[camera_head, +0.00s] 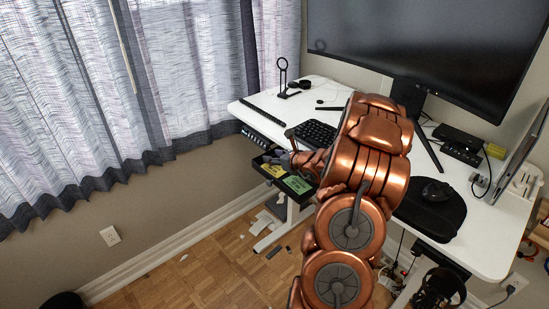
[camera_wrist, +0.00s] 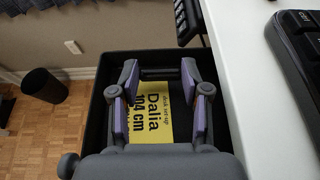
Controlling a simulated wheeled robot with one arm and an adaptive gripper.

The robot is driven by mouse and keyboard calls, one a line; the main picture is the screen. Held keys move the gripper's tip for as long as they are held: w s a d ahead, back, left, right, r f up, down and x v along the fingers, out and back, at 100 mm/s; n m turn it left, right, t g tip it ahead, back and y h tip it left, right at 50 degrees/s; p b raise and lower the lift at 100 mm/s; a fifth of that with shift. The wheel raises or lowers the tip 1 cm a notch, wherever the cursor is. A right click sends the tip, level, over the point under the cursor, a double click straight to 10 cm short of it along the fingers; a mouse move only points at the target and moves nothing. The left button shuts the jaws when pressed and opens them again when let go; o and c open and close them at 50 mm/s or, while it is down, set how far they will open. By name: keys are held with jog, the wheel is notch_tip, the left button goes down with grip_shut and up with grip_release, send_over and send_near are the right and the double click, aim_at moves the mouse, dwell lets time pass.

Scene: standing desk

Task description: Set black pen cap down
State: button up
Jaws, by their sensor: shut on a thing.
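My gripper (camera_wrist: 160,72) reaches down over the open black drawer (camera_wrist: 97,120) beside the white desk. Its two fingers are apart, with the black pen cap (camera_wrist: 160,76) spanning between their tips. The cap is dark against the dark drawer, so its ends are hard to make out. I cannot tell whether it touches the drawer. In the head view my gripper (camera_head: 281,157) is small above the drawer (camera_head: 288,186), partly hidden by my arm, and the cap cannot be made out there.
A yellow note (camera_wrist: 155,118) reading "Dalia 104 cm" lies in the drawer, and a green note (camera_head: 297,184) lies nearby. The white desktop (camera_wrist: 252,85) edges the drawer on the right. A keyboard (camera_head: 318,134) and mouse (camera_head: 435,190) are on the desk.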

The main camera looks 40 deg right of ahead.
jog(key=shift+f, duration=0.6)
jog(key=o, duration=0.4)
jog(key=shift+s, duration=0.15)
